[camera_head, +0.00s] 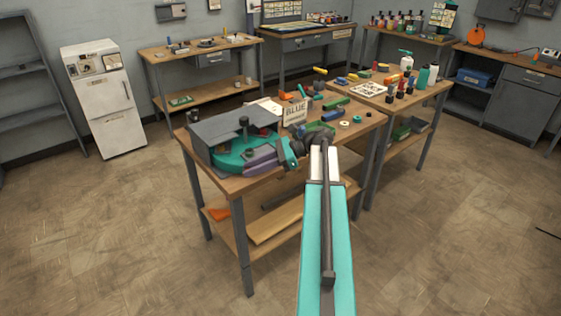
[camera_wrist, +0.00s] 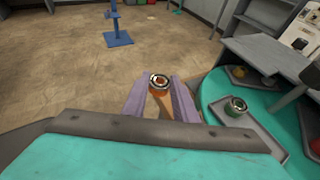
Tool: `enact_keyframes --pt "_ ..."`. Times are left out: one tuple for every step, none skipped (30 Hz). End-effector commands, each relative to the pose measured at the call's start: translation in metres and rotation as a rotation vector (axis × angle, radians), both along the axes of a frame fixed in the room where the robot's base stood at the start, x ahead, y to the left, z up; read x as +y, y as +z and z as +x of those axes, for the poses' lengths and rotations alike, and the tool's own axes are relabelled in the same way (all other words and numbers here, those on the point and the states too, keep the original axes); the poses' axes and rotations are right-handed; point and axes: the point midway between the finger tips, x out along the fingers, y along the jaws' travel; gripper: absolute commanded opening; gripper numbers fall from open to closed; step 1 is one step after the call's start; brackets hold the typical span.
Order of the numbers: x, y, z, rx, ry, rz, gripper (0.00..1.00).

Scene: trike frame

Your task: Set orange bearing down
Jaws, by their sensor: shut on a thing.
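The orange bearing (camera_wrist: 158,82) is a small metal ring with orange below it. It sits between the tips of my gripper's purple fingers (camera_wrist: 160,87) in the wrist view. My gripper is shut on it. In the head view my gripper (camera_head: 250,165) is at the front edge of the near workbench, beside a round teal fixture (camera_head: 228,155). I cannot make out the bearing there. The teal fixture also shows at right in the wrist view (camera_wrist: 216,92). A green-sided bearing (camera_wrist: 236,106) lies in a grey tray (camera_wrist: 252,127) on it.
A grey housing (camera_head: 215,130) covers the back of the fixture. A sign reading BLUE (camera_head: 295,112) and several small parts crowd the bench (camera_head: 345,137). An orange-yellow round part (camera_wrist: 240,72) lies under the housing's edge. Open floor (camera_head: 130,230) surrounds the bench.

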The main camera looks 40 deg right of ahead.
Motion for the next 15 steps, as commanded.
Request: enact_keyframes --pt "0.02 -0.002 0.006 0.0 0.02 0.001 0.01" --pt "0.029 -0.003 0.01 0.001 0.03 0.001 0.01" --pt "0.042 -0.004 0.014 0.001 0.042 0.002 0.01" --pt "0.051 -0.005 0.018 0.002 0.05 0.002 0.01" --pt "0.061 -0.006 0.021 0.002 0.058 0.002 0.01" --pt "0.074 -0.008 0.025 0.002 0.069 0.002 0.01" --pt "0.084 -0.009 0.027 0.004 0.077 0.002 0.01" --pt "0.093 -0.01 0.03 0.004 0.085 0.002 0.01" --pt "0.107 -0.012 0.033 0.004 0.094 0.002 0.01" --pt "0.116 -0.013 0.035 0.005 0.1 0.002 0.01" --pt "0.126 -0.014 0.037 0.005 0.108 0.002 0.01" --pt "0.139 -0.016 0.04 0.005 0.115 0.001 0.01" --pt "0.149 -0.017 0.042 0.005 0.122 0.0 0.01" --pt "0.159 -0.018 0.043 0.005 0.127 0.0 0.01" --pt "0.172 -0.019 0.045 0.005 0.134 -0.001 0.01"
